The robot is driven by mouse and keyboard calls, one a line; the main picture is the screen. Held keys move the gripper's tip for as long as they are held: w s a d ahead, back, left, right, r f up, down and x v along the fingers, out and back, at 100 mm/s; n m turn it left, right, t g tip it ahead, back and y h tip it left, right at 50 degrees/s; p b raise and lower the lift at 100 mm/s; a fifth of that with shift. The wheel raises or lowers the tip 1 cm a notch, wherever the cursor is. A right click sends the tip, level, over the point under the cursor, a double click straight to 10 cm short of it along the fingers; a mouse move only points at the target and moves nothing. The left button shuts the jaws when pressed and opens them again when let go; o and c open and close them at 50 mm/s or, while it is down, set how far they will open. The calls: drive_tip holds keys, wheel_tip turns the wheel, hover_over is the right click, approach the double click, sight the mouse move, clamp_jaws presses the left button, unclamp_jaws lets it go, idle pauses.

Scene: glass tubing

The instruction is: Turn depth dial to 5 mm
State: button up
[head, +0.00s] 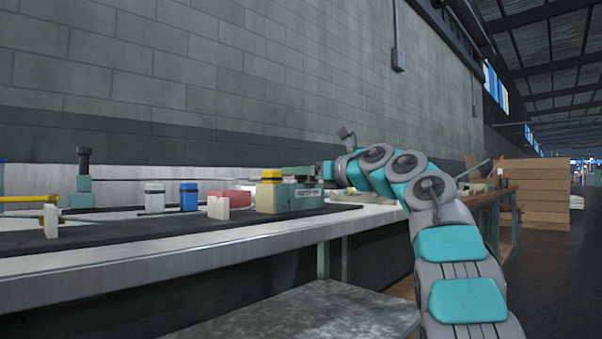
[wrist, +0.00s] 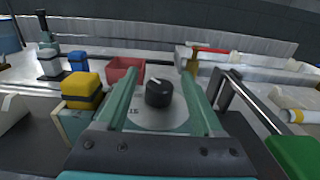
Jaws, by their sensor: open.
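The depth dial is a black round knob (wrist: 158,93) on a pale disc (wrist: 155,122) in the wrist view. A short light pointer line shows on its top, slanting toward the upper left. A few dark letters on the disc are partly covered and too small to read. My gripper (wrist: 159,77) is open, with one teal finger on each side of the knob and a gap on both sides. In the head view, my gripper (head: 318,171) is small at the grey-green housing (head: 305,197); the knob cannot be made out there.
A yellow-topped block (wrist: 82,88) stands close left of my gripper. A red bin (wrist: 124,72), a blue-capped container (wrist: 78,60) and a red-handled valve (wrist: 194,58) lie beyond. A green block (wrist: 292,155) is at right. The bench (head: 180,268) has bare space along its front edge.

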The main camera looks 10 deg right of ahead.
clamp_jaws()
idle(0.6)
